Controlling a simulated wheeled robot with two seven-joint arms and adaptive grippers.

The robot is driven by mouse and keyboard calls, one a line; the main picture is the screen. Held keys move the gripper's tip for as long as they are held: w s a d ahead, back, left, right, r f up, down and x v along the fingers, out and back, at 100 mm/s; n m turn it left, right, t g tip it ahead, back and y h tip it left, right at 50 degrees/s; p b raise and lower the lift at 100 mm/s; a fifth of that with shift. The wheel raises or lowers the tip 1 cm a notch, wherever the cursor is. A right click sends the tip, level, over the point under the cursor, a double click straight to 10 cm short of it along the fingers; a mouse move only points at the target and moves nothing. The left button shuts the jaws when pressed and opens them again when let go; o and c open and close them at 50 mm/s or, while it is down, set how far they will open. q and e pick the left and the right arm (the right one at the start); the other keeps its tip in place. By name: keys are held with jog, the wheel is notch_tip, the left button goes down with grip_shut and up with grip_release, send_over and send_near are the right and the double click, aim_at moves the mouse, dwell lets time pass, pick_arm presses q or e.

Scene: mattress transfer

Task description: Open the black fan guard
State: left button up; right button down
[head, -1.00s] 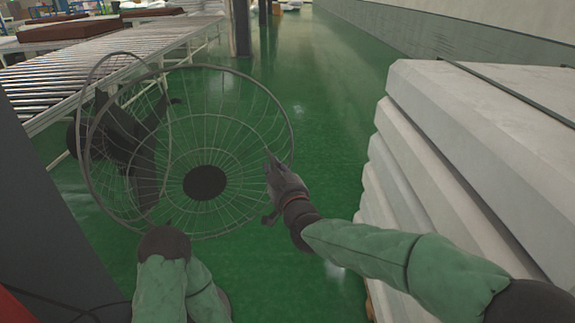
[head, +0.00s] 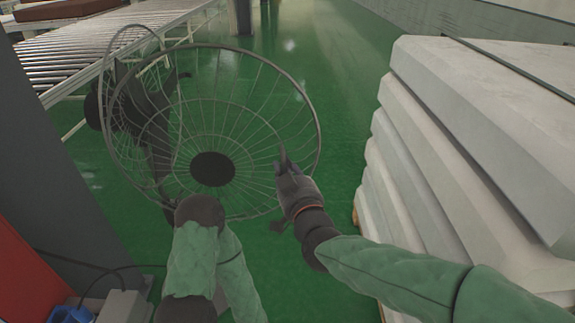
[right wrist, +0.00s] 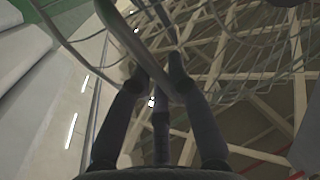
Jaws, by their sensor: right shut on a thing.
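The black fan guard (head: 212,169), a round wire cage with a dark centre disc, stands swung out in front of the fan (head: 152,108). Its face is turned toward me, and the fan's rear cage and dark body show behind it at the left. My right gripper (head: 284,160) is at the guard's right rim. In the right wrist view its fingers (right wrist: 160,82) are closed on the rim bar, with guard wires around them. My left arm rises at the bottom centre in front of the guard's lower edge; its gripper does not show.
A stack of pale mattress-like slabs (head: 480,130) stands close at the right, beside my right arm. A roller conveyor (head: 110,45) lies behind the fan. A dark pillar (head: 50,150) and a grey box (head: 125,305) with cables are at left. Green floor (head: 335,70) is clear beyond.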

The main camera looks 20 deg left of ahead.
jog(key=shift+r, duration=0.1)
jog(key=c, duration=1.2)
grip_release()
jog(key=shift+d, duration=0.1)
jog(key=shift+o, duration=0.2)
jog(key=v, duration=1.2)
jog(key=shift+w, duration=0.1)
